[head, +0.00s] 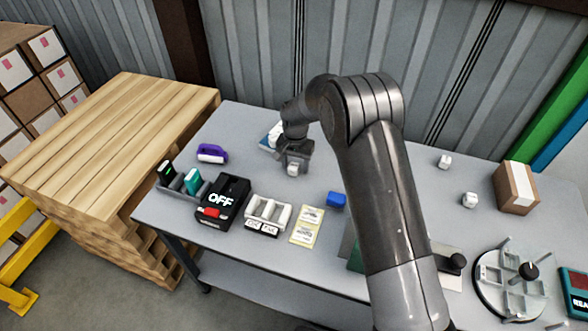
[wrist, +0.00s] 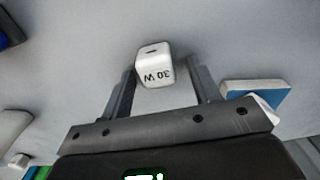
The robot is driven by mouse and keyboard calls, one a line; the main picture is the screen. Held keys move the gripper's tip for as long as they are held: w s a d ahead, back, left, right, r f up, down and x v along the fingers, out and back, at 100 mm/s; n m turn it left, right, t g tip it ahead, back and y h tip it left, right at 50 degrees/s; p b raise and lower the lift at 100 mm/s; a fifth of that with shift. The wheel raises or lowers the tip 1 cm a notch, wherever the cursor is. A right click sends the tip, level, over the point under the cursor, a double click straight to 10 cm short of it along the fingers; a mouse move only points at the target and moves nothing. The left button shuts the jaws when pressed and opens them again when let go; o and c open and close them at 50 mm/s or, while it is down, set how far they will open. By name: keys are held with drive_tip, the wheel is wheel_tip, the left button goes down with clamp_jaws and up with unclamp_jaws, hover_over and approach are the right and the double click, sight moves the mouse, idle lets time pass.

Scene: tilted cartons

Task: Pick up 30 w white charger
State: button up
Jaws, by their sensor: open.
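The white charger (wrist: 154,65) is a small white block marked "30 W", with a dark slot on one face. In the wrist view it lies at the tips of my gripper (wrist: 163,78), between the two fingers and nearer the left one. The fingers are apart and not closed on it. In the head view my gripper (head: 294,156) points down at the table, with a white block (head: 292,170) showing just below it. Whether a finger touches the charger I cannot tell.
A blue-and-white item (wrist: 256,98) lies close by the right finger. On the grey table (head: 390,170) stand two other white blocks (head: 444,161) (head: 470,199), a blue block (head: 337,200), a purple item (head: 211,153), a black OFF box (head: 228,190) and a carton (head: 517,187).

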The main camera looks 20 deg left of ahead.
drive_tip(key=c, duration=1.1)
